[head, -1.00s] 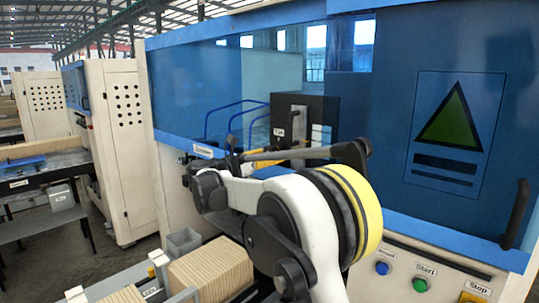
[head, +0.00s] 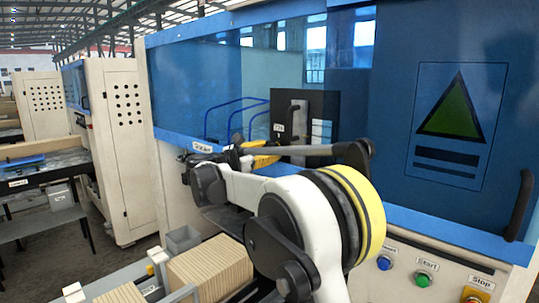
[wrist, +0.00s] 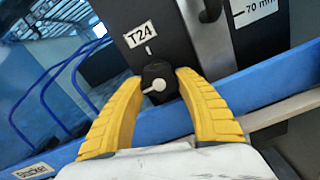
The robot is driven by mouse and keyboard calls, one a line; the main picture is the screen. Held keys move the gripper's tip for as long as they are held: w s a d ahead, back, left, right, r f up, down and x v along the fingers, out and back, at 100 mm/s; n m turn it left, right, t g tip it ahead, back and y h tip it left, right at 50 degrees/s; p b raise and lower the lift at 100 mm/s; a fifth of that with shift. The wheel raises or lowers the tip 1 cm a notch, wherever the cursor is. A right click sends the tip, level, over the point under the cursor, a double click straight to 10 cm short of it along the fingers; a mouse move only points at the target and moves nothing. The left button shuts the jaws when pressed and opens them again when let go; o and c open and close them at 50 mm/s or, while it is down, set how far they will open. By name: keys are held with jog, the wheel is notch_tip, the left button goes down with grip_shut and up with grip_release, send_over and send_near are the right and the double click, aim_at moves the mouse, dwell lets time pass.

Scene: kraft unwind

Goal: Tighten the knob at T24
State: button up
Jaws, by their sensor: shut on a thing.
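The T24 knob (wrist: 157,84) is a small black knob with a white pointer, on a dark panel below the white T24 label (wrist: 139,33) in the wrist view. The pointer is turned to the lower left, away from the white tick mark above the knob. My gripper (wrist: 160,88) has its two yellow fingers on either side of the knob, shut on it. In the head view, the dark panel (head: 318,107) stands behind my arm, and the arm hides the knob there.
A blue rail (wrist: 262,95) runs just behind the fingers. A black handle (wrist: 210,8) is on the panel above right. Blue curved tubes (wrist: 45,95) lie to the left.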

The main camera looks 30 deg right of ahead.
jog(key=o, duration=1.2)
jog(key=shift+a, duration=0.1)
jog(key=shift+o, duration=0.2)
jog(key=v, duration=1.2)
